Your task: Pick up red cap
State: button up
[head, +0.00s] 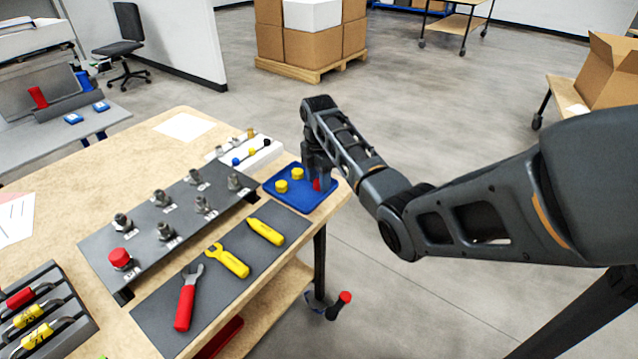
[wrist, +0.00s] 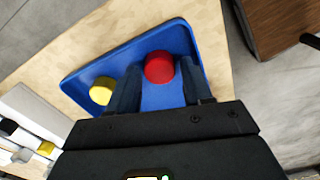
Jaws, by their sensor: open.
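The red cap (wrist: 159,68) lies on the blue tray (wrist: 95,78), seen from above in the wrist view. In the head view only a small part of the red cap (head: 317,185) shows beneath my gripper (head: 318,178), on the blue tray (head: 283,199). My gripper (wrist: 160,90) is open, with one finger on each side of the red cap. I cannot tell whether the fingers touch it. A yellow cap (wrist: 102,90) stands on the tray just outside the left finger in the wrist view. Two yellow caps (head: 282,186) show in the head view, left of my gripper.
A grey board (head: 165,225) with several metal fittings, one capped red (head: 120,258), stands left of the tray. A dark mat (head: 222,270) with hand tools lies in front. A white rack (head: 262,152) with small coloured knobs stands behind the tray. The table edge is close on the right.

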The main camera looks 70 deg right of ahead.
jog(key=c, duration=0.8)
jog(key=shift+r, duration=0.1)
